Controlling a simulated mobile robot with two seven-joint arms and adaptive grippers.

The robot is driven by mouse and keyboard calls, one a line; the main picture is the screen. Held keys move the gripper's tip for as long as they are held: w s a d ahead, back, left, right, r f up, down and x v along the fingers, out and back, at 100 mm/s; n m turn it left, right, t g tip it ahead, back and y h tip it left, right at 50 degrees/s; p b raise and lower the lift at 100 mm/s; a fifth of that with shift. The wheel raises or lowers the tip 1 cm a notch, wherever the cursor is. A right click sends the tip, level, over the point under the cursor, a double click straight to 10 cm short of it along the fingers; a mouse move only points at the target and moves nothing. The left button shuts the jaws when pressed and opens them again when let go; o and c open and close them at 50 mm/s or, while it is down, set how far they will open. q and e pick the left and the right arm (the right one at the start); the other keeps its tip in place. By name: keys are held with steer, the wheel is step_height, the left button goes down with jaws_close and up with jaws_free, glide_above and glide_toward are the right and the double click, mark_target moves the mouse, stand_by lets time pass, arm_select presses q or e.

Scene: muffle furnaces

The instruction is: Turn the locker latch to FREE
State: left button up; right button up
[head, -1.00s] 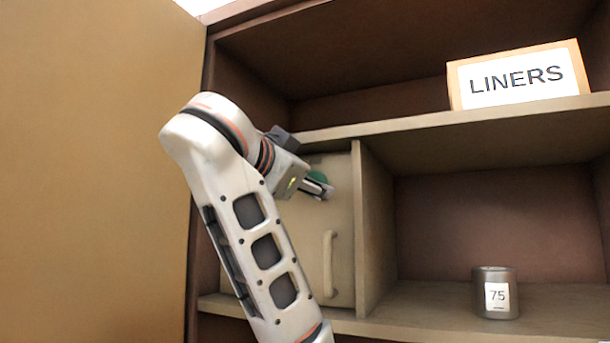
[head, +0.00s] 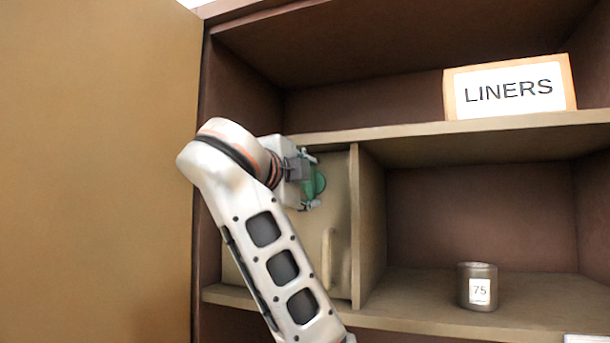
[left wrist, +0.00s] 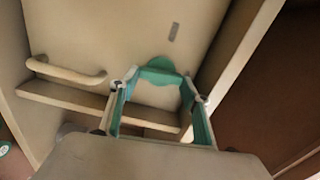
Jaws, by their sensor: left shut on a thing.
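The locker door (head: 340,215) is a beige panel in the left compartment of the shelf unit, and it looks closed. The latch (head: 319,182) is a green rounded piece on its upper part, partly hidden by my left gripper (head: 311,179). In the left wrist view the green latch (left wrist: 158,68) lies between the fingertips of my left gripper (left wrist: 160,82). The fingers are shut on it, one above the other in the head view. Which marking the latch points to cannot be read. My right gripper is out of view.
A vertical handle (head: 328,260) sits lower on the locker door. A grey container labelled 75 (head: 478,287) stands in the open right compartment. A LINERS sign (head: 508,88) stands on the shelf above. A large tan panel (head: 95,170) borders the left side.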

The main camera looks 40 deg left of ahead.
arm_select(q)
steer(key=shift+m, duration=0.4)
stand_by(0.3)
steer(key=o, duration=1)
steer(key=shift+o, duration=0.6)
steer(key=shift+s, duration=0.1)
steer(key=v, duration=0.7)
steer(key=shift+s, duration=0.4)
